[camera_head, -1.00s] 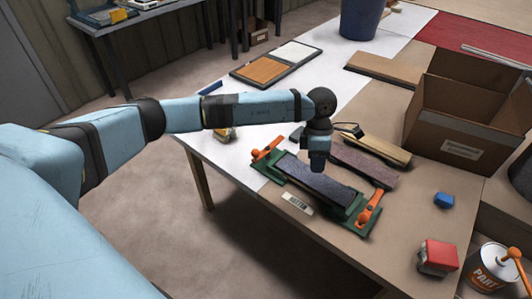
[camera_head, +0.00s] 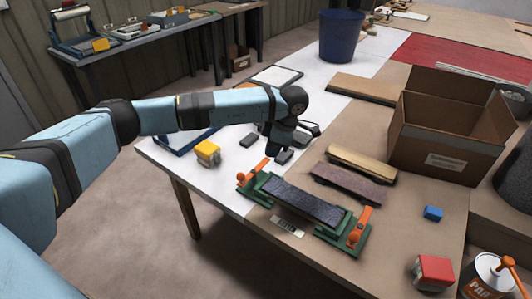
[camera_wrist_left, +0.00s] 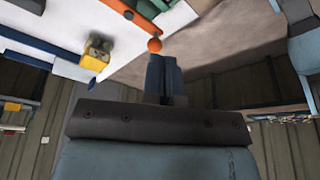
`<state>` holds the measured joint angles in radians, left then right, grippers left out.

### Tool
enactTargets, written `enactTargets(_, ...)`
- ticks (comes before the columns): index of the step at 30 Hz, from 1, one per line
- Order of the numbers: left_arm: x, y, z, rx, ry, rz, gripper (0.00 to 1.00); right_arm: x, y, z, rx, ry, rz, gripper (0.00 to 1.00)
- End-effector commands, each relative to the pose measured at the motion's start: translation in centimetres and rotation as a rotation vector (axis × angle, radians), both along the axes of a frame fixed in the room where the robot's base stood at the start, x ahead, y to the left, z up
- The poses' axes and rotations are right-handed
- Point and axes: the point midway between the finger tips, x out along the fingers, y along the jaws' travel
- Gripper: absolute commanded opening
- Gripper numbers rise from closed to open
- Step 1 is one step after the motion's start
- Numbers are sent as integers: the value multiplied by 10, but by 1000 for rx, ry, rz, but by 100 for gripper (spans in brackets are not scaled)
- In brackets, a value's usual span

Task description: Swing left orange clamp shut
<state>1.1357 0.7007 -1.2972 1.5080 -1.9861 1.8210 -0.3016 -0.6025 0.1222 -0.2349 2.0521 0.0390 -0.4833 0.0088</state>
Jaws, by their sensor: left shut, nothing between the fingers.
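The left orange clamp (camera_head: 254,171) stands on the left end of a green fixture (camera_head: 325,236), its lever tilted up toward the back right. A dark board (camera_head: 300,200) lies in the fixture. The right orange clamp (camera_head: 360,224) is at the other end. My left gripper (camera_head: 274,152) is shut and empty, just behind the left clamp's lever. In the left wrist view the orange lever and its ball end (camera_wrist_left: 155,45) show right by the tips of the shut fingers (camera_wrist_left: 163,60); I cannot tell whether they touch. My right gripper is not in view.
A mauve board (camera_head: 347,182) and a wooden strip (camera_head: 362,164) lie behind the fixture.

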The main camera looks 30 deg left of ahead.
Motion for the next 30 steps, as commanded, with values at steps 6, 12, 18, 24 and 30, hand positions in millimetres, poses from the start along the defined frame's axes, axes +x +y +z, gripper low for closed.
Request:
enactTargets(6,-8,13,-46,0,4,1,0,-4,-1,-2,-3,8,1,100)
enactTargets(12,-16,29,-77,0,1,3,0,-4,-1,1,-1,7,0,100)
enactTargets(18,-28,49,-81,0,1,0,0,-1,0,5,4,3,-6,100)
enactTargets(24,-31,55,-83,0,1,0,0,1,1,6,9,0,-9,100)
enactTargets(30,-31,55,-83,0,1,0,0,2,1,6,8,-2,-9,100)
